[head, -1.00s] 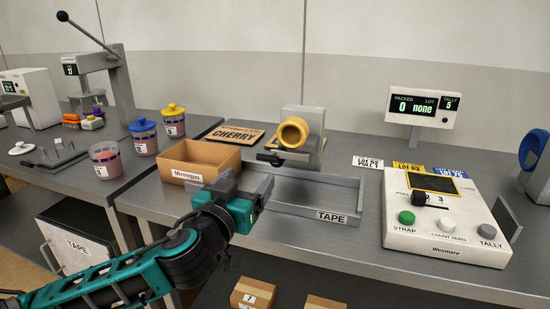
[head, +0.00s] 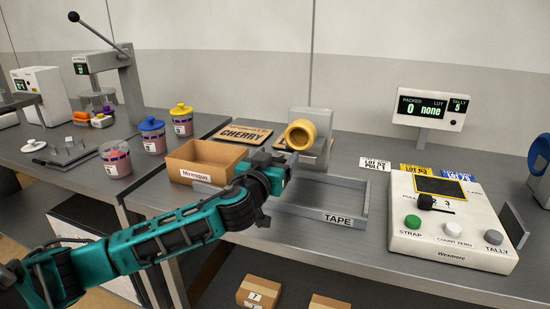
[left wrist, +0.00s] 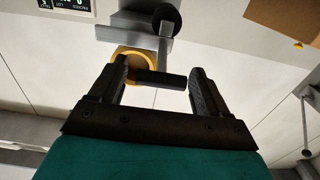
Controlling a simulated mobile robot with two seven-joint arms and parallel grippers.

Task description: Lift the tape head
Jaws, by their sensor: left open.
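The tape head is a grey block (head: 318,122) with a yellow ring-shaped roll (head: 300,134), standing at the back of the grey tray labelled TAPE (head: 362,200). My left gripper (head: 285,160) is just in front of and below the yellow roll, its fingers partly hidden by its own body. In the left wrist view the left gripper (left wrist: 159,66) is open. A black handle bar (left wrist: 160,79) appears in the gap between the fingers, with the yellow roll (left wrist: 128,58) behind it. I cannot tell whether a finger touches the bar. My right gripper is out of view.
A cardboard box labelled Mirenquo (head: 205,160) stands close left of my gripper. A CHERRY board (head: 243,134) lies behind it. The white control panel (head: 450,225) and a display (head: 430,107) stand at right. Lidded jars (head: 152,136) stand at left.

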